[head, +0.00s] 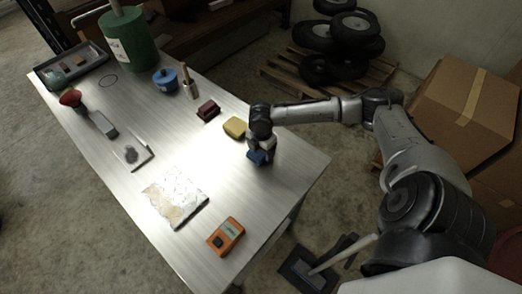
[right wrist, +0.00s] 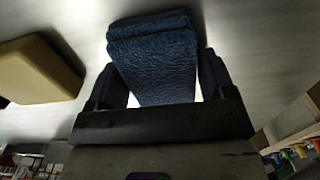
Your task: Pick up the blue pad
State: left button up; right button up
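The blue pad (head: 257,158) is a small dark blue block under my right gripper, near the table's right edge in the head view. In the right wrist view the pad (right wrist: 155,55) shows a textured face between the two dark fingers of my right gripper (right wrist: 162,80). Slim bright gaps show beside the pad near the finger bases; contact at the tips is unclear. In the head view the right gripper (head: 259,150) points down over the pad and hides part of it. I cannot tell whether the pad touches the table. My left gripper is not in view.
A yellow block (head: 235,128) lies close to the right gripper, and a dark red block (head: 208,110) lies beyond it. An orange meter (head: 226,236) is at the near end of the metal table (head: 185,150).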

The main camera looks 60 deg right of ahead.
jog(key=c, duration=0.5)
jog(key=shift+r, duration=0.1)
jog(key=shift+c, duration=0.2)
jog(key=shift+r, duration=0.6)
jog(key=r, duration=0.1)
jog(key=r+p, duration=0.1)
jog(key=r, duration=0.1)
jog(key=shift+s+a+r, duration=0.15)
jog(key=shift+s+r, duration=0.05)
jog(key=shift+s, duration=0.15)
jog(key=s+a+r+p, duration=0.1)
jog(key=s+a+r, duration=0.3)
jog(key=s, duration=0.6)
notch_tip(320, 180, up, 2)
jog(key=shift+a+r+p, duration=0.1)
jog(key=shift+a+p, duration=0.2)
jog(key=shift+p, duration=0.05)
